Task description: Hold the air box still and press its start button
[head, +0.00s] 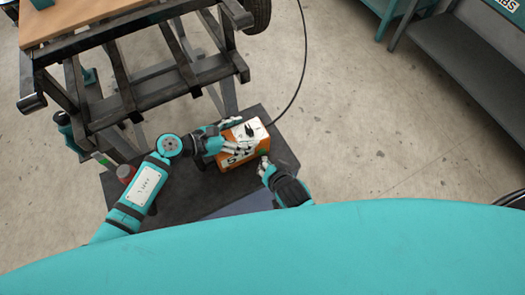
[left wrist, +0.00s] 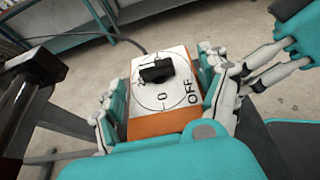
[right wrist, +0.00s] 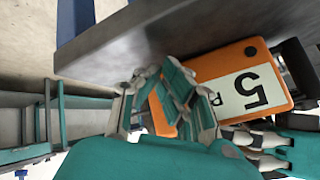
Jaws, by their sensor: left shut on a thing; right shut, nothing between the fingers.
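The air box (head: 249,133) is orange with a white top and stands on a dark table. In the left wrist view its top (left wrist: 178,92) bears a black knob (left wrist: 156,71) and the marks 0 and OFF. My left gripper (head: 238,134) is shut on the box, with fingers along two opposite sides. A small green spot (head: 263,152), perhaps the start button, shows on the box's right face. My right gripper (head: 265,162) is shut and empty, close to that face. In the right wrist view its fingers (right wrist: 185,100) cover part of the box (right wrist: 278,88); contact cannot be told.
A black hose (head: 304,50) runs from behind the box. A metal frame with a wooden top (head: 75,15) stands at the upper left.

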